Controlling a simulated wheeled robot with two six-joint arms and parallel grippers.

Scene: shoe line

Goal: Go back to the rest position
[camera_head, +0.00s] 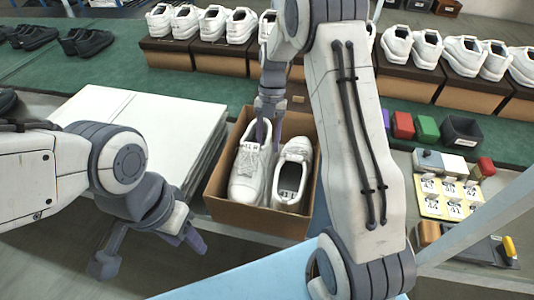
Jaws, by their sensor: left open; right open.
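My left gripper (150,250) hangs open and empty at the lower left, in front of the stack of white sheets. My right arm reaches across the middle, and its gripper (268,135) points down over the open cardboard box (262,222). The box holds a pair of white shoes. The fingertips are at the upper part of the left shoe (250,175); whether they touch it I cannot tell. The right shoe (292,175) lies beside it with its opening towards me.
White sheets (140,115) lie stacked left of the box. White shoes (400,45) stand on boxes along the green belt (110,75), with black shoes (85,42) at far left. Coloured blocks (427,129), a dark bin (461,130) and a yellow card (447,199) are at right.

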